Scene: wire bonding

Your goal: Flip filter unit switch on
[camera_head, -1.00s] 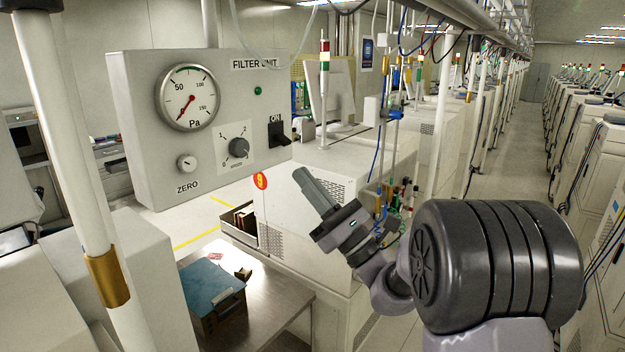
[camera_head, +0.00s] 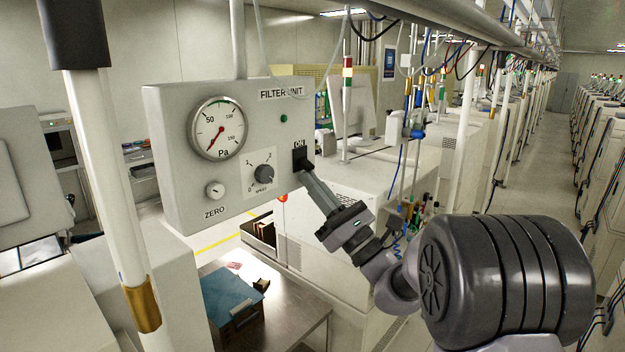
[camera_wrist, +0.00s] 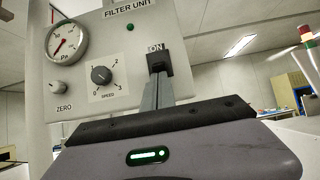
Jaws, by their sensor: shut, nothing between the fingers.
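The grey filter unit (camera_head: 185,150) fills the left middle of the head view, with a pressure gauge, a knob and a green lamp. Its black switch (camera_head: 300,158) sits at the right of the panel under the ON label; it also shows in the wrist view (camera_wrist: 159,62). My gripper (camera_head: 305,174) is shut and empty, its tips at the lower part of the switch, seemingly touching it. In the wrist view the fingertips (camera_wrist: 157,80) reach up to the switch from below. The dark lever seems to overlap the label's lower edge, but the fingers partly hide the switch.
A white post (camera_head: 105,180) stands left of the unit. White machines (camera_head: 350,190) stand behind my gripper, and an open aisle (camera_head: 530,150) runs to the right.

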